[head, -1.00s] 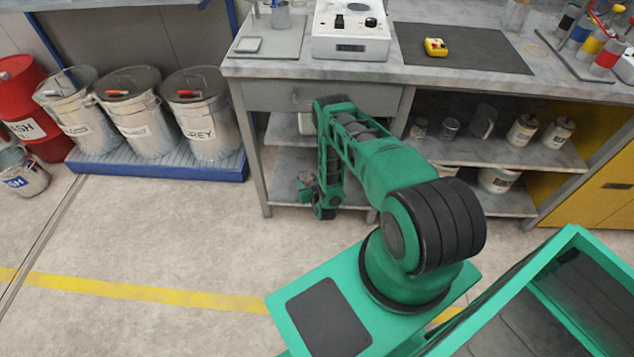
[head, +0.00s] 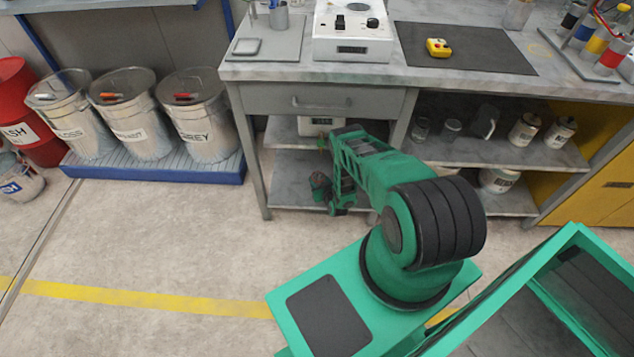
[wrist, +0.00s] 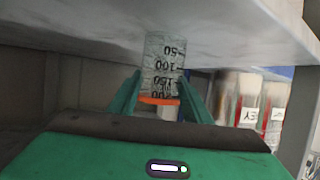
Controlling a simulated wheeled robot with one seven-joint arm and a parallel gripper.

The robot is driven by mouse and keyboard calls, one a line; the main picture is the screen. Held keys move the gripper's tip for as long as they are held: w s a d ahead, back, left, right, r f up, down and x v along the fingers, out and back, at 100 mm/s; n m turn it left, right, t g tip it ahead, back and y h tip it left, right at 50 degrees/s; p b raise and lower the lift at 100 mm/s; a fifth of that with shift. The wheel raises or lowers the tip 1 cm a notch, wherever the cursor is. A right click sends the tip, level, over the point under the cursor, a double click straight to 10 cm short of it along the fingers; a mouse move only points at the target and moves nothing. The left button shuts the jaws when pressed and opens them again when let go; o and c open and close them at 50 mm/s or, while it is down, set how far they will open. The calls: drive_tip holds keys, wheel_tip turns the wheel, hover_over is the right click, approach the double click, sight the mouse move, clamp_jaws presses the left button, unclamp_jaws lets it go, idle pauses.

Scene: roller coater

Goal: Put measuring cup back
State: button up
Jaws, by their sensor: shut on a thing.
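In the wrist view, a clear measuring cup (wrist: 163,62) with dark graduation marks stands between the two green fingers of my gripper (wrist: 158,92). The 50 mark is at the top, with larger numbers below it. The gripper is shut on the cup, and an orange band shows between the fingers. In the head view my gripper (head: 322,186) is low in front of the left bay under the workbench. The cup is too small or hidden to make out there.
The workbench (head: 290,71) has a drawer and an under-shelf (head: 470,152) holding jars, cups, a jug and cans. In the wrist view a pale slab (wrist: 215,30) hangs close overhead. Labelled bins (head: 205,125) stand on a blue platform at left. Floor in front is clear.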

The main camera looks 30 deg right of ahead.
drive_tip(key=shift+f, duration=0.15)
drive_tip(key=o, duration=1.1)
drive_tip(key=shift+o, duration=0.2)
drive_tip(key=v, duration=1.2)
drive_tip(key=shift+s+a, duration=0.1)
